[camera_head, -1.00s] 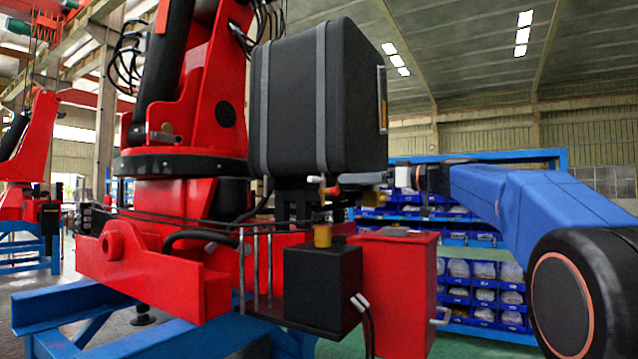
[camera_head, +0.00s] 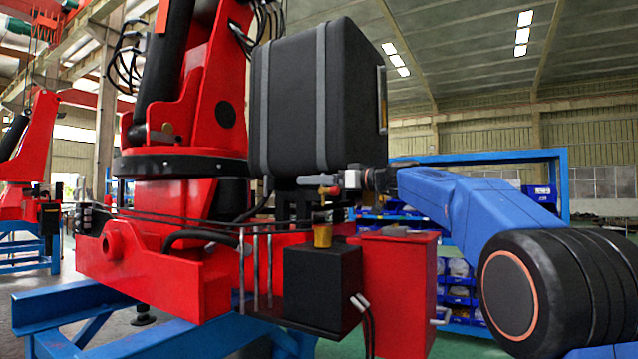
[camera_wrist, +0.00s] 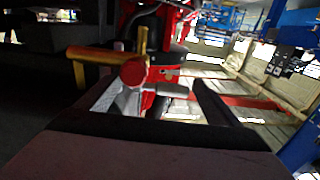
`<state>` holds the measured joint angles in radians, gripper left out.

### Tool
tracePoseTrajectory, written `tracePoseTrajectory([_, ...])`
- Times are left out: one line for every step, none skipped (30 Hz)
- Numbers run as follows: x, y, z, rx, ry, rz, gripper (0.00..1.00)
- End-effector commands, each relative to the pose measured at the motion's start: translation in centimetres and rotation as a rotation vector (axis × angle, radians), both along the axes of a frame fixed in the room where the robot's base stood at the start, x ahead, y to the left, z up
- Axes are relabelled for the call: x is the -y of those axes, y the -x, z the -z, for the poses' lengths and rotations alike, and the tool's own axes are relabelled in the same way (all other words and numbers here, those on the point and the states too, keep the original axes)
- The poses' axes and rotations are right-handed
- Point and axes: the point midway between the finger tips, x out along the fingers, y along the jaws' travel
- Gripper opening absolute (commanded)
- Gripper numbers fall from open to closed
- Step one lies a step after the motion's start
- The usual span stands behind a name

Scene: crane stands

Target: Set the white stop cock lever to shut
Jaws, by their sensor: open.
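The stop cock sits below the black tank; its red end (camera_head: 333,191) shows beside my gripper (camera_head: 316,181). In the wrist view its brass pipe (camera_wrist: 92,57) and round red end (camera_wrist: 133,71) lie ahead and to the left. A pale piece, seemingly the white lever (camera_wrist: 130,101), shows below the red end, close to my left finger. My gripper also shows in the wrist view (camera_wrist: 160,84), with its jaws open and the dark right finger well clear. In the head view my fingers cover most of the lever, so its angle and any contact are unclear.
The black tank (camera_head: 315,95) hangs directly above my gripper. A black box (camera_head: 322,288) with a yellow cap (camera_head: 322,236) and a red box (camera_head: 400,290) stand below. Blue shelving (camera_head: 460,285) with bins is behind.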

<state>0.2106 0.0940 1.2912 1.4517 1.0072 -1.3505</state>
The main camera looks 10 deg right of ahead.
Motion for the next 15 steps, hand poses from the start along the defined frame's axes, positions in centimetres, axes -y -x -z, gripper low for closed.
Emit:
tracePoseTrajectory([-0.03, -0.03, 0.00, 0.000, 0.000, 0.000, 0.87])
tracePoseTrajectory([-0.03, -0.03, 0.00, 0.000, 0.000, 0.000, 0.87])
tracePoseTrajectory([-0.02, -0.02, -0.01, 0.000, 0.000, 0.000, 0.87])
tracePoseTrajectory([-0.02, -0.02, 0.00, 0.000, 0.000, 0.000, 0.87])
tracePoseTrajectory([-0.01, -0.01, 0.00, 0.000, 0.000, 0.000, 0.87])
tracePoseTrajectory([-0.01, -0.01, -0.01, 0.000, 0.000, 0.000, 0.87])
tracePoseTrajectory([-0.01, -0.01, -0.01, 0.000, 0.000, 0.000, 0.84])
tracePoseTrajectory([-0.01, -0.01, 0.00, 0.000, 0.000, 0.000, 0.77])
tracePoseTrajectory([-0.01, -0.01, 0.00, 0.000, 0.000, 0.000, 0.68])
tracePoseTrajectory([0.00, 0.00, 0.00, 0.000, 0.000, 0.000, 0.60])
tracePoseTrajectory([0.00, 0.00, 0.00, 0.000, 0.000, 0.000, 0.53])
tracePoseTrajectory([0.00, 0.00, -0.01, 0.000, 0.000, 0.000, 0.44])
tracePoseTrajectory([0.00, 0.00, -0.01, 0.000, 0.000, 0.000, 0.36])
tracePoseTrajectory([0.01, 0.01, -0.01, 0.000, 0.000, 0.000, 0.29])
tracePoseTrajectory([0.01, 0.01, -0.01, 0.000, 0.000, 0.000, 0.28])
